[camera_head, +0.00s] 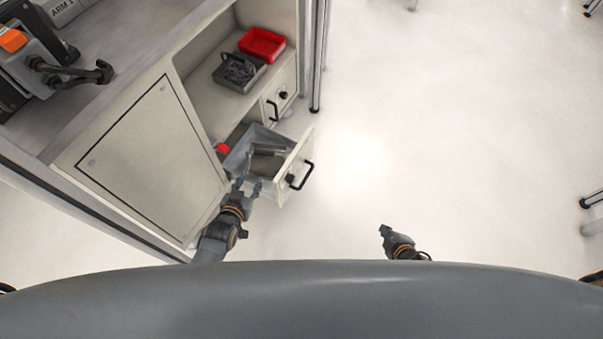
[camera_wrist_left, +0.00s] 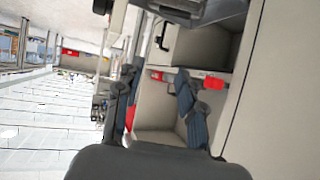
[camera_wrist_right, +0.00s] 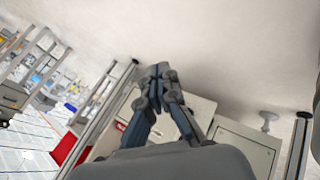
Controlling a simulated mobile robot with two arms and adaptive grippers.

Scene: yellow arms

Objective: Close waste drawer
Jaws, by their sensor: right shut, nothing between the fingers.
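The waste drawer (camera_head: 296,168) is pulled out from the white cabinet in the head view. Its front has a black handle (camera_head: 302,176) and faces right, and grey items lie inside. My left gripper (camera_head: 247,186) is open and empty, close to the drawer's near side. I cannot tell if it touches the drawer. In the left wrist view its fingers (camera_wrist_left: 158,92) are spread apart. My right gripper (camera_head: 385,230) is shut and empty over the floor, to the right of and nearer than the drawer. Its fingertips meet in the right wrist view (camera_wrist_right: 158,74).
A closed drawer (camera_head: 279,98) is farther back. A red tray (camera_head: 262,44) and a grey bin (camera_head: 239,71) stand on the cabinet shelf. A closed panel (camera_head: 147,160) is at the left. The floor (camera_head: 430,130) right of the open drawer is clear.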

